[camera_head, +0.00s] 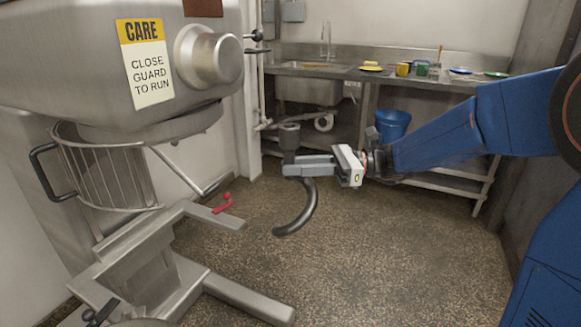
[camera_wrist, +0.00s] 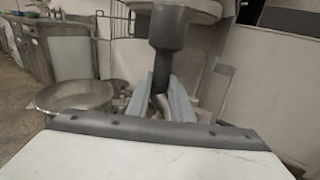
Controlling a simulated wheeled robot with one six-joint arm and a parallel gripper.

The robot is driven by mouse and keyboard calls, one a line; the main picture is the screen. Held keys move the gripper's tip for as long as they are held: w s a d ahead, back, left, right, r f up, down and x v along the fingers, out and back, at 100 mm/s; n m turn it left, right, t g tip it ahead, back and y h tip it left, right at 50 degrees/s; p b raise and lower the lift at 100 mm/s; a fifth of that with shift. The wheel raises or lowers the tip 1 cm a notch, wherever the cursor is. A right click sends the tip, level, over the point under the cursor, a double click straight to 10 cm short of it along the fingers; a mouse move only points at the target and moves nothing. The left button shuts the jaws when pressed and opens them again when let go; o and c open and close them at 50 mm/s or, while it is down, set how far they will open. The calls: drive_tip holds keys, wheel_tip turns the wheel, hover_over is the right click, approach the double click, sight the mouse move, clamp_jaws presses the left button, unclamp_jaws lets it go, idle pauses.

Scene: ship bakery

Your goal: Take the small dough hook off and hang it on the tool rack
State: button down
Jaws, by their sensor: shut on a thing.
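The small dough hook (camera_head: 298,213) is dark grey metal with a thick round collar (camera_head: 289,136) at its top and a curved tail pointing down. My gripper (camera_head: 300,167) is shut on its shank, just below the collar, and holds it in the air over open floor, apart from the mixer. In the wrist view the collar (camera_wrist: 172,28) rises above the fingers (camera_wrist: 163,95); the tail is mostly hidden. The mixer (camera_head: 90,70) stands at the left with its wire guard (camera_head: 105,180) under the head. I cannot make out the tool rack in either view.
A steel sink counter (camera_head: 340,72) with several coloured dishes runs along the back, with a blue bucket (camera_head: 391,124) beneath. The mixer's bowl arms and a red-handled lever (camera_head: 223,204) jut toward the hook. A metal bowl (camera_wrist: 78,96) shows in the wrist view. The middle floor is clear.

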drive_tip(key=shift+w+d, duration=0.2)
drive_tip(key=shift+d, duration=1.05)
drive_tip(key=w+d+f+m+t, duration=0.1)
drive_tip(key=w+d+f+t, duration=0.1)
drive_tip(key=w+d+f, duration=0.35)
drive_tip(key=w+d+f+m+t, duration=0.2)
drive_tip(key=w+d+f, duration=0.1)
drive_tip(key=w+f, duration=0.55)
drive_tip(key=w+d+f+m+t, duration=0.1)
drive_tip(key=w+d+f+t, duration=0.3)
drive_tip(key=f, duration=0.6)
drive_tip(key=w+d+f+m+t+h, duration=0.1)
drive_tip(key=d+f, duration=0.4)
drive_tip(key=f, duration=0.5)
drive_tip(key=w+d+f+m+t+h, duration=0.1)
drive_tip(key=d+f, duration=0.4)
drive_tip(key=f, duration=0.5)
drive_tip(key=w+d+f+m+t+h, duration=0.1)
drive_tip(key=w+d+f+m+t, duration=0.1)
drive_tip(key=d+f, duration=0.3)
wheel_tip(320, 180, down, 5)
drive_tip(key=shift+w+d+r+m+t, duration=0.1)
drive_tip(key=shift+w+d+m+t, duration=0.25)
drive_tip(key=shift+w+t, duration=0.3)
drive_tip(key=shift+r, duration=0.1)
